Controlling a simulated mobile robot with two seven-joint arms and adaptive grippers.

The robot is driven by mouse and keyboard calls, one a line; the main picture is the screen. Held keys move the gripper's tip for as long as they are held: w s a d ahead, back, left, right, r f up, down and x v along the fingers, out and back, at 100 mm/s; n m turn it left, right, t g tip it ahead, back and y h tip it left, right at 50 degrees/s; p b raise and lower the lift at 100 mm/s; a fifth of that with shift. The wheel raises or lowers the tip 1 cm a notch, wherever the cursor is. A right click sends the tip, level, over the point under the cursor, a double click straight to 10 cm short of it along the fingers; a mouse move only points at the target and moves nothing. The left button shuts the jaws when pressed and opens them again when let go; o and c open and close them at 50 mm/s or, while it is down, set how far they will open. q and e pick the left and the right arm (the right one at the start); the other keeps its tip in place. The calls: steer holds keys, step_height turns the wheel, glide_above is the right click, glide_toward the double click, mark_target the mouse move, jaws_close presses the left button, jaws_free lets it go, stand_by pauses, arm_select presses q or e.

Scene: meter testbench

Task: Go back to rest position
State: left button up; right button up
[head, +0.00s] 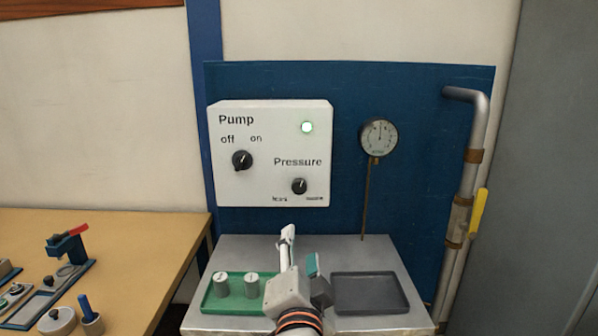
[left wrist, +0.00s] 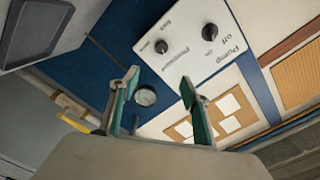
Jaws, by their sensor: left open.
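My left gripper (head: 300,250) is in front of the grey bench, between the green tray and the dark tray, below the pump control box. Its two fingers are apart with nothing between them; they also show spread in the left wrist view (left wrist: 160,90). The white pump control box (head: 270,190) has a pump knob (head: 242,160), a pressure knob (head: 299,186) and a lit green lamp (head: 307,127). A round gauge (head: 378,138) stands on a thin stem right of the box. My right gripper is in neither view.
A green tray (head: 215,303) with two grey cylinders (head: 252,284) lies on the bench at left. An empty dark tray (head: 370,292) lies at right. A pipe with a yellow handle (head: 478,210) runs down the right side. A wooden table (head: 150,240) with tools stands at left.

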arm_select(q)
steer(key=s+a+f+n+g+h, duration=0.1)
steer(key=s+a+f+g, duration=0.1)
steer(key=f, duration=0.8)
steer(key=s+a+f+g+h, duration=0.1)
steer(key=s+a+f+g, duration=0.15)
steer(key=f, duration=0.75)
steer(key=s+a+f+n+g, duration=0.1)
steer(key=a+f, duration=0.2)
steer(key=f, duration=0.7)
steer(key=s+a+f+n+g, duration=0.1)
steer(key=s+a+f+n, duration=0.1)
steer(key=s+a+f, duration=0.4)
steer(key=s+a+f+n, duration=0.2)
steer(key=s+a+f, duration=0.5)
steer(key=s, duration=0.5)
step_height(320, 180, down, 2)
steer(key=shift+n+g+p, duration=0.3)
steer(key=shift+n+g, duration=0.05)
steer(key=shift+n, duration=0.05)
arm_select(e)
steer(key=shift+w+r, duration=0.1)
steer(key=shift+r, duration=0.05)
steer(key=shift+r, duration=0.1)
